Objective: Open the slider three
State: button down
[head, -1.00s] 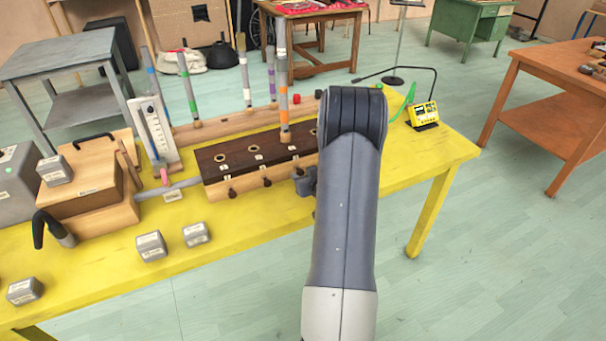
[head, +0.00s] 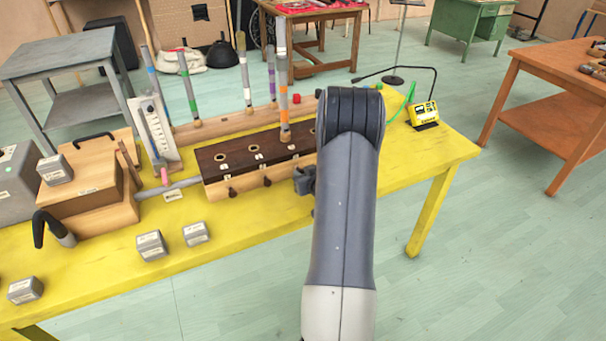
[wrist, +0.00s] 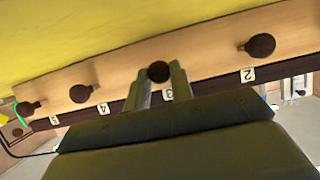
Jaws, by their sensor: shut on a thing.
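The slider box (head: 215,187) is a long pale wooden block with a dark top, holes and small dark knobs along its front. It stands on the yellow table. In the wrist view its front face (wrist: 210,55) shows knobs beside number tags, upside down. My gripper (wrist: 158,80) has its two metal fingers on either side of the dark knob of slider three (wrist: 158,71), by the tag "3" (wrist: 168,94), and is shut on it. In the head view my gripper (head: 305,180) is at the box front, and my arm hides the box's right end. How far the slider is out cannot be told.
The neighbouring knobs, two (wrist: 257,46) and four (wrist: 80,93), stand close on either side. An orange-banded tube (head: 284,90) rises from the box. Grey blocks (head: 152,246) lie on the yellow table (head: 110,272). A yellow device (head: 424,113) is at the right.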

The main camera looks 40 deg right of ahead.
jog(key=shift+s, duration=0.1)
jog(key=shift+s+f, duration=0.1)
jog(key=shift+s, duration=0.25)
jog(key=shift+s+a+b, duration=0.15)
jog(key=shift+s+b, duration=0.1)
jog(key=shift+s, duration=0.3)
jog(key=shift+s+a+b, duration=0.15)
jog(key=shift+s+b, duration=0.05)
jog(key=shift+s, duration=0.3)
jog(key=c, duration=1.3)
grip_release()
jog(key=shift+o, duration=0.2)
jog(key=v, duration=1)
jog(key=shift+s+a, duration=0.15)
jog(key=shift+s, duration=0.2)
